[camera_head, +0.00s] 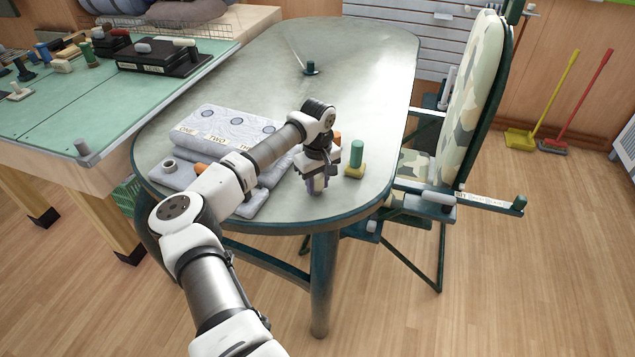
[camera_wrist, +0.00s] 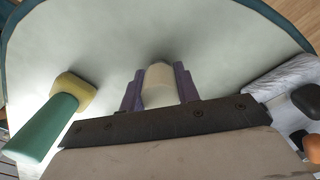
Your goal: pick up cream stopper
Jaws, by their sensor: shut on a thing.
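The cream stopper (camera_wrist: 158,86) is a pale rounded piece between the two purple fingers of my gripper (camera_wrist: 160,92) in the wrist view. The fingers are shut on it, one on each side. In the head view my gripper (camera_head: 316,186) points down over the near end of the oval table (camera_head: 375,95). The stopper is hard to make out there, hidden by the fingers. I cannot tell whether it touches the table top.
A green cylinder on a yellow base (camera_head: 356,158) stands just right of my gripper. A folded grey cloth stack (camera_head: 215,125) lies to the left. A small dark green object (camera_head: 311,67) stands at the far end. A camouflage-patterned chair (camera_head: 470,100) is at the right.

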